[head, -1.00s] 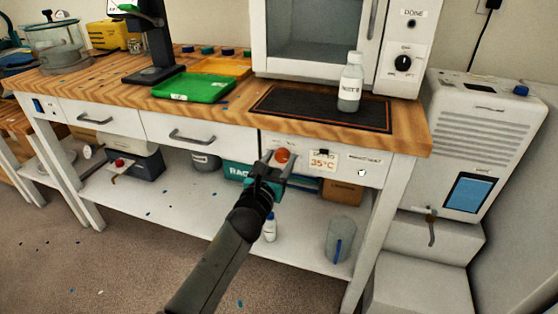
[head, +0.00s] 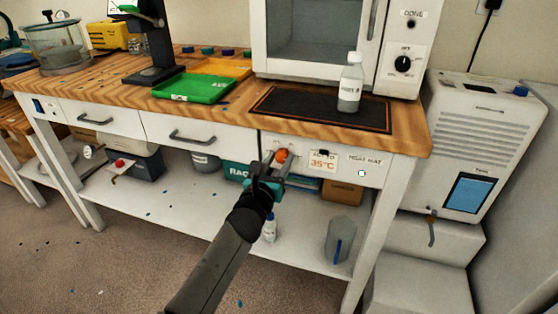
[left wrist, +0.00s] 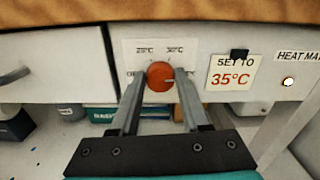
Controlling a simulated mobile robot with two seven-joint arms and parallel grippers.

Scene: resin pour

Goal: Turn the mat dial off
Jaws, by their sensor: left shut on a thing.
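The mat dial (left wrist: 159,77) is an orange round knob on the white front panel under the bench top; it also shows in the head view (head: 282,155). Labels 25°C and 30°C stand above it; the labels at its sides are partly hidden by the fingers. I cannot tell its setting for sure. My left gripper (left wrist: 160,88) has a finger on each side of the dial and is shut on it; the gripper (head: 275,164) comes from below in the head view. My right gripper is not in view.
A "SET TO 35°C" note (left wrist: 230,77) and a small pale indicator light (left wrist: 288,82) sit right of the dial. Above is the black heat mat (head: 300,110) with a white-capped bottle (head: 350,88) on it. Drawer handles (head: 190,137) lie left.

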